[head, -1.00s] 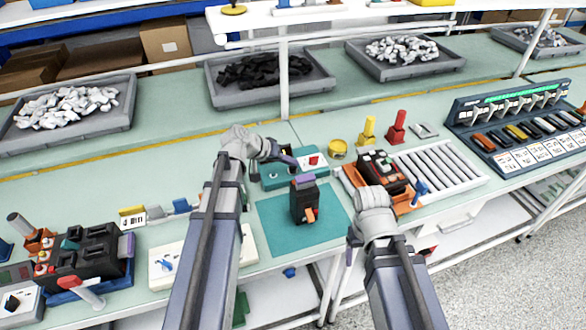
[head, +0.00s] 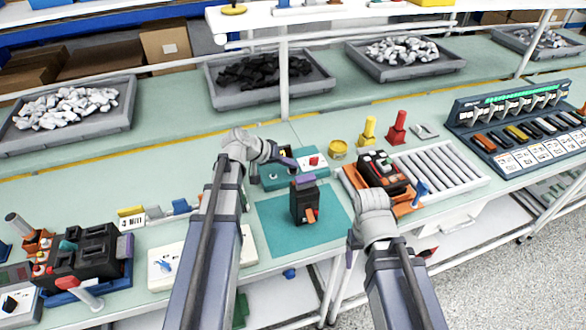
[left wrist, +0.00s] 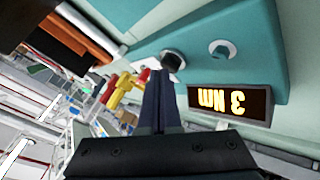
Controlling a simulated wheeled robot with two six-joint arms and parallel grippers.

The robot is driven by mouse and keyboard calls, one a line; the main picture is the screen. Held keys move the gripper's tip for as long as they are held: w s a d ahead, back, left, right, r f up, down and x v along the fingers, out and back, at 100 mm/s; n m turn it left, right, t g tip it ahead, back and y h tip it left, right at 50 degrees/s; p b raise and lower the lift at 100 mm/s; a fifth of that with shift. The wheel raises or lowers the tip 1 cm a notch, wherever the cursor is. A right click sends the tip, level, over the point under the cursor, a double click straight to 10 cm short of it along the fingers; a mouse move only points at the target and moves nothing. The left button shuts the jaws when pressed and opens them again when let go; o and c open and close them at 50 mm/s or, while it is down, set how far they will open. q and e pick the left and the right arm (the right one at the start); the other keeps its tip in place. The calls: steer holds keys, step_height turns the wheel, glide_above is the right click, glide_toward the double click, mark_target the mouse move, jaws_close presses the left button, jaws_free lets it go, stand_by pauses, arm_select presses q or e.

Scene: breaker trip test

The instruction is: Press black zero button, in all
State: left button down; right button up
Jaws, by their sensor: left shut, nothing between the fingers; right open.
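A teal tester box (head: 272,183) stands on the bench behind the teal mat, with a red button (head: 314,161) on top. In the left wrist view its housing (left wrist: 255,30) shows a round black button (left wrist: 173,60), a light round button (left wrist: 222,48) and a lit display (left wrist: 230,102) reading 3 Nm upside down. My left gripper (head: 292,162) is shut and empty over the box. Its fingertips (left wrist: 160,78) appear right by the black button; I cannot tell whether they touch. My right gripper (head: 350,258) is open and empty near the bench's front edge.
A black breaker (head: 304,204) with an orange lever stands on the teal mat (head: 275,235). Another breaker (head: 384,172) sits in an orange fixture at the right, beside a roller rack (head: 440,168). Red and yellow posts stand behind it. Grey trays line the back.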

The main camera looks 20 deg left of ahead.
arm_select(q)
steer(key=shift+f, duration=0.15)
stand_by(0.4)
steer(key=shift+r+p, duration=0.85)
steer(key=shift+r, duration=0.05)
step_height(320, 180, up, 5)
steer(key=p, duration=0.5)
stand_by(0.6)
